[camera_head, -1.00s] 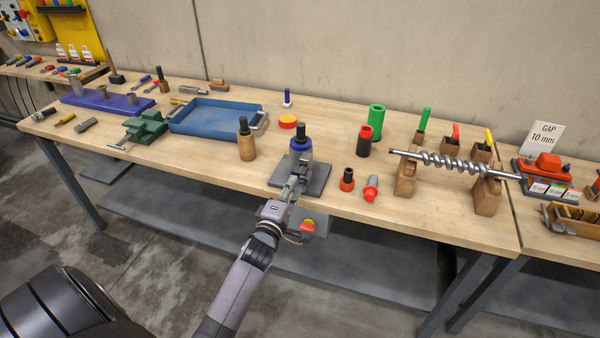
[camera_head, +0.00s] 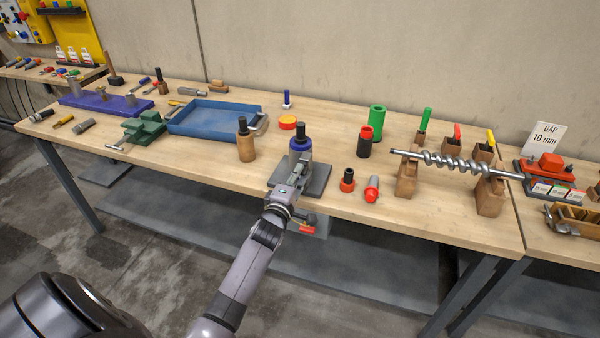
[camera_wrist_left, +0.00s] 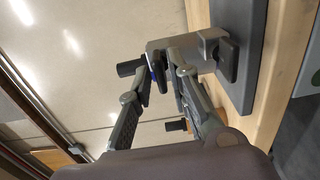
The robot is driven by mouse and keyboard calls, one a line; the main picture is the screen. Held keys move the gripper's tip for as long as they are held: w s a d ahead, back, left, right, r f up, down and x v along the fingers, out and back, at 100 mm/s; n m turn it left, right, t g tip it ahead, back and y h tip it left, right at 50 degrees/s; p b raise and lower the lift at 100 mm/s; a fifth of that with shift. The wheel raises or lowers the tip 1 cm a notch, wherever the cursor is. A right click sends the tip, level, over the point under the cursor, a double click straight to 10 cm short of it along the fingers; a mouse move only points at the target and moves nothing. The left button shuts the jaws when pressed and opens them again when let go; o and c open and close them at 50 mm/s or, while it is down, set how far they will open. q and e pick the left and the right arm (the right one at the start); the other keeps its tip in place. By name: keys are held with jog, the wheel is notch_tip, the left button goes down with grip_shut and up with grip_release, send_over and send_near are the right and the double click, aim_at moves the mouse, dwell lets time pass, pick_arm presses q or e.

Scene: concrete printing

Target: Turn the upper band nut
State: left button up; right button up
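The clamp assembly (camera_head: 301,157), a grey upright body with a blue band and black top, stands on a dark grey base plate (camera_head: 318,180) at the table's front edge. My left gripper (camera_head: 295,175) reaches up to its near side. In the left wrist view, my left fingertips (camera_wrist_left: 153,80) are close together with a small blue part between or behind them. Whether they touch a nut cannot be told. A grey bracket with a dark knob (camera_wrist_left: 228,58) is beside the fingers. The upper band nut is not clearly distinguishable. My right gripper is not in view.
A wooden-handled tool (camera_head: 246,142) stands left of the clamp; a black-and-red piece (camera_head: 347,181) and a red-and-grey piece (camera_head: 372,190) stand right. A blue tray (camera_head: 215,118) lies farther left. A steel screw (camera_head: 440,160) rests on wooden supports at right.

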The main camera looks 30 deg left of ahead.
pick_arm(q)
grip_shut()
jog(key=shift+n+p, duration=0.8)
jog(key=shift+n, duration=1.9)
